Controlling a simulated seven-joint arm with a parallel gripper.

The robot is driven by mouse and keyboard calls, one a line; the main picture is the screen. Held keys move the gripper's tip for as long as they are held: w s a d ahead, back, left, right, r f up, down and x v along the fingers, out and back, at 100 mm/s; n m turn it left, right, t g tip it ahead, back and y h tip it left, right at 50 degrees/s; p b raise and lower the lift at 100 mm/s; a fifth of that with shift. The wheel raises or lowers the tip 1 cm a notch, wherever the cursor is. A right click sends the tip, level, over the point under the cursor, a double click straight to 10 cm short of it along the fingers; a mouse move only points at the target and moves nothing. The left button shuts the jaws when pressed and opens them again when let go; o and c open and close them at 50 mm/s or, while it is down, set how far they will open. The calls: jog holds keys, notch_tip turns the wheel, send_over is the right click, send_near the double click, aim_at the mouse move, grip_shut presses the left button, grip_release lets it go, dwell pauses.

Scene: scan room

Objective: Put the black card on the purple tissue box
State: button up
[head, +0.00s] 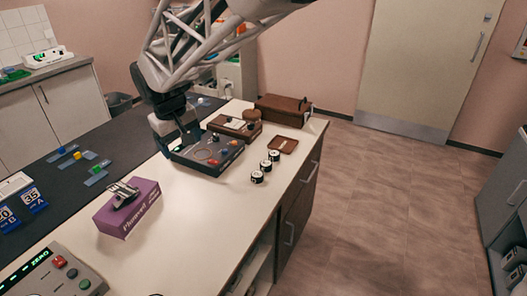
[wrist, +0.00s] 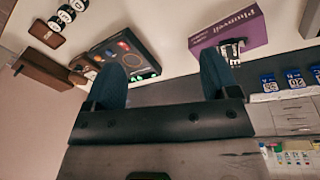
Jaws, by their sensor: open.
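The purple tissue box (head: 140,213) stands on the white counter at the left, with a dark and silvery item (head: 123,192) on its top. In the wrist view the box (wrist: 262,25) is at upper right, and the item (wrist: 233,48) looks black and white. I cannot tell whether this item is the black card, and I see no other clear black card. My gripper (head: 184,140) is by the black control box (head: 210,155), behind and right of the tissue box. In the wrist view its fingers (wrist: 162,78) are wide apart with nothing between them.
Three black-and-white round pieces (head: 265,166) and a small brown tray (head: 284,145) are near the counter's right edge. A brown box (head: 283,110) stands behind. Blue number cards (head: 33,198) are at far left. A panel with buttons (head: 58,272) is at front left.

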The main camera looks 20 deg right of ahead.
jog(key=s+d+m, duration=0.2)
jog(key=s+d, duration=0.7)
jog(key=s, duration=0.4)
jog(key=s+d+f+m+t, duration=0.1)
jog(key=s+d+m, duration=0.2)
jog(key=s+d, duration=0.7)
jog(key=shift+s+d+y, duration=0.2)
jog(key=shift+s+y, duration=0.2)
jog(key=shift+s, duration=1.7)
